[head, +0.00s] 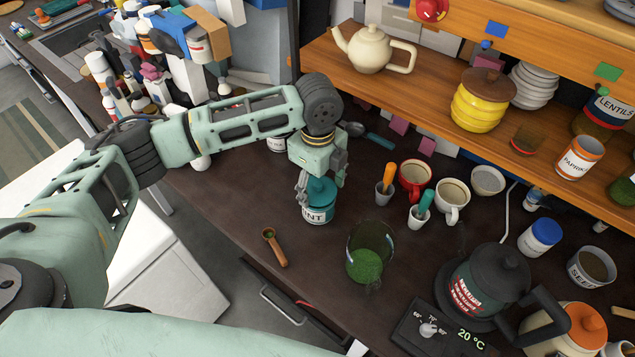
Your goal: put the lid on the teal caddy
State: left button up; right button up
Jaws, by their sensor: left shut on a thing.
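The teal caddy (318,215) stands upright on the dark counter near the middle of the head view, with a white label on which "NT" can be read. A teal domed lid (321,190) is at the caddy's top. My left gripper (322,192) reaches down from above and is shut on the lid, one finger on each side. The lid looks in line with the caddy's mouth, but I cannot tell whether it is fully seated or slightly above the rim. The caddy's mouth is hidden. My right gripper is not in view.
A clear container with green contents (364,264) stands right of the caddy, and a wooden scoop (275,248) lies in front. Cups, including a red mug (414,178), stand to the right. A kettle (485,285) is at the lower right. A wooden shelf (430,95) runs behind.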

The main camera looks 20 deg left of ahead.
pick_arm(q)
jog(key=shift+f, duration=0.7)
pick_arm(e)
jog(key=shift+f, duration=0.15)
pick_arm(q)
jog(key=o, duration=1.2)
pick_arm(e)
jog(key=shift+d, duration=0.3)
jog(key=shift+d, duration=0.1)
pick_arm(q)
notch_tip(320, 180, up, 12)
jog(key=shift+f, duration=0.1)
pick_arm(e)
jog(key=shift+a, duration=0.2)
